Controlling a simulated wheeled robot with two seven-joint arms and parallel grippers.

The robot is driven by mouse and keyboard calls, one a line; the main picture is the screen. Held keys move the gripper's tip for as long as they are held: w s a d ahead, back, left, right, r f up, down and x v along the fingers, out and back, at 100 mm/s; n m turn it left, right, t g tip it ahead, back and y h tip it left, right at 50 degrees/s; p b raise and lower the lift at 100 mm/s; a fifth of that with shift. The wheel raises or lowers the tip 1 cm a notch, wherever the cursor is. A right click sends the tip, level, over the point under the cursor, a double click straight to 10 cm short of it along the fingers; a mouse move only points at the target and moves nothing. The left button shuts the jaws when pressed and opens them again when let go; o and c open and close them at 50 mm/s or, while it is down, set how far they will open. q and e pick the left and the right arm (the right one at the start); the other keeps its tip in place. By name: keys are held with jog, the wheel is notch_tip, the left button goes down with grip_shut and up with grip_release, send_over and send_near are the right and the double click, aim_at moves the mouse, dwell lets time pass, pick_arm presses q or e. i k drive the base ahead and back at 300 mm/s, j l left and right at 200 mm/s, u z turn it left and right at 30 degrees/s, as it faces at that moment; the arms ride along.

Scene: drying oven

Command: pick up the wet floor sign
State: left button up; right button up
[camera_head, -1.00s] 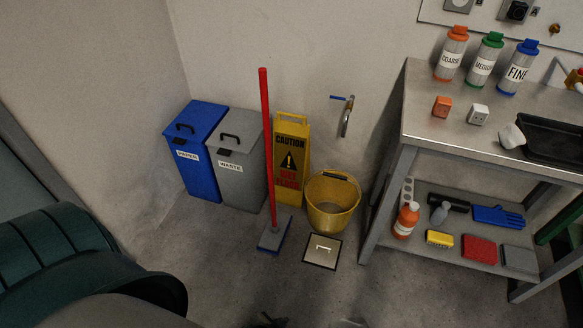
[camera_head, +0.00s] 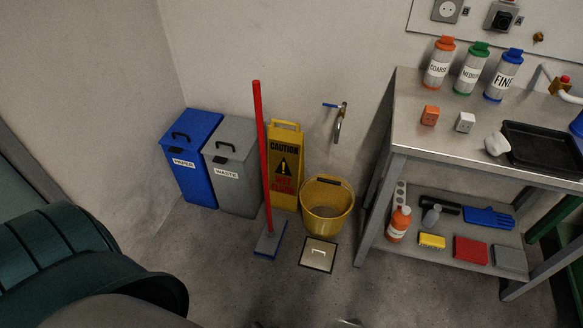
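The yellow wet floor sign (camera_head: 284,160) stands upright against the wall, with CAUTION lettering and a black triangle on its face. It is between the grey waste bin and the yellow bucket. The red-handled mop (camera_head: 262,150) stands in front of its left edge and hides a little of it. A handle shows at the sign's top. Neither of my grippers can be made out in view; small dark and pale parts at the bottom edge are too cut off to tell.
A blue paper bin (camera_head: 190,155) and a grey waste bin (camera_head: 232,165) stand left of the sign. A yellow bucket (camera_head: 328,205) and a floor hatch (camera_head: 318,255) are right and in front. A metal workbench (camera_head: 398,150) with bottles stands at right. Bare floor lies in front.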

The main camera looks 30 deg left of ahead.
aim_at(285, 147)
jog(key=j+z, duration=0.3)
jog(key=i+j+z, duration=0.1)
jog(key=z, duration=0.2)
jog(key=j+z, duration=0.25)
jog(key=j, duration=0.5)
jog(key=k+j+z, duration=0.2)
jog(key=j, duration=0.6)
jog(key=k+j, duration=0.1)
jog(key=j, duration=1.4)
jog(key=i+z, duration=0.05)
